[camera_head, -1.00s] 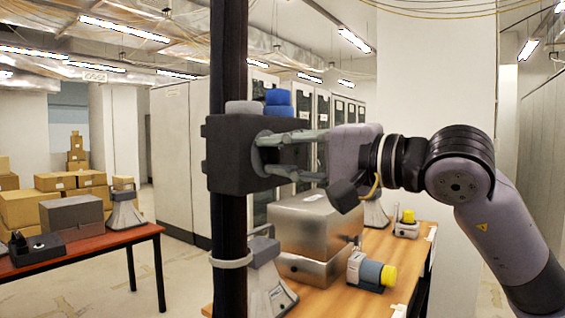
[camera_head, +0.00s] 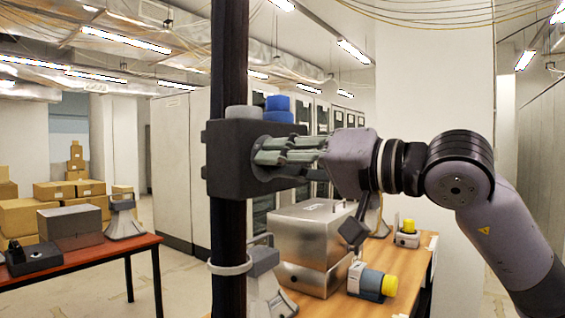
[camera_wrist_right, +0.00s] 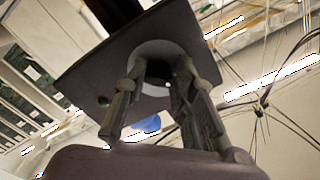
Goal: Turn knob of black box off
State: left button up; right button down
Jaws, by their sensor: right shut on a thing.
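The black box (camera_head: 228,158) is fixed on a dark vertical post (camera_head: 229,60), with a grey cap and a blue cap (camera_head: 278,105) at its top. My right gripper (camera_head: 262,152) reaches in from the right, its fingertips at the round knob on the box's right face. In the right wrist view the black box (camera_wrist_right: 95,75) fills the upper middle, and both fingers of my right gripper (camera_wrist_right: 158,80) close around the dark round knob (camera_wrist_right: 160,55). The fingers partly hide the knob, so its setting cannot be read. My left gripper is not in view.
Below stands a wooden table (camera_head: 408,270) with a metal case (camera_head: 300,235), a yellow-capped device (camera_head: 372,281) and a smaller yellow-topped one (camera_head: 408,232). A red table (camera_head: 90,255) with a grey box is at left. Brown cartons (camera_head: 20,218) stand behind it.

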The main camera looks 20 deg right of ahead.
jog(key=shift+f, duration=0.15)
jog(key=c, duration=1.3)
grip_release()
jog(key=v, duration=1.2)
